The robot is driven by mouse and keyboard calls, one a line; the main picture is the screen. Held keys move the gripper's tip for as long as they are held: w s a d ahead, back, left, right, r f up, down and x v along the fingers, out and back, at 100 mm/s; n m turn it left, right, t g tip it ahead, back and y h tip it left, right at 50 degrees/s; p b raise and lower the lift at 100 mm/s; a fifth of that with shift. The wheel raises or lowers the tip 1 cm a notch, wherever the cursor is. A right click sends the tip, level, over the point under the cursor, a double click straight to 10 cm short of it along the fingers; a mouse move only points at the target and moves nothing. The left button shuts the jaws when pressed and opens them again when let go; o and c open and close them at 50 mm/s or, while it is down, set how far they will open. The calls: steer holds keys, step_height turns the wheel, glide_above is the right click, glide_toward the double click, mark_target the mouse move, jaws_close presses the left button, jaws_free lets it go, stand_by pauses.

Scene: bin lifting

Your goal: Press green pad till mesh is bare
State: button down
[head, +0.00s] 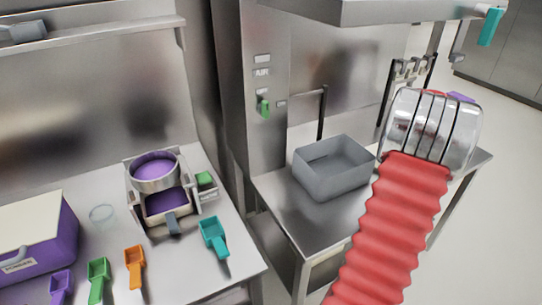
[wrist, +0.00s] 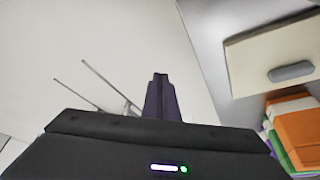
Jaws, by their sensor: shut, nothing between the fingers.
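The green pad (head: 205,179) sits on a small grey block at the right side of the sifter (head: 184,205) on the left counter. The sifter's round metal sieve (head: 155,184) is filled with purple powder (head: 154,165), so its mesh is hidden. More purple shows in the tray (head: 166,202) below. In the wrist view my gripper (wrist: 160,78) is shut and empty, with pale floor behind it. In the head view my red-sleeved arm reaches up at the right, well away from the pad; the fingers cannot be made out there.
Purple, green, orange and teal scoops (head: 213,235) lie along the counter's front. A cream-lidded purple box (head: 55,240) stands at left. A grey bin (head: 335,180) stands on the right table. The wrist view shows a cream panel with a grey handle (wrist: 291,71).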

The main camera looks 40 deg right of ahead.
steer(key=shift+f, duration=1.6)
steer(key=shift+r, duration=0.15)
steer(key=shift+r, duration=2.85)
steer(key=shift+f, duration=0.1)
steer(key=shift+f, duration=2.9)
steer(key=shift+r, duration=0.1)
steer(key=shift+r, duration=2.9)
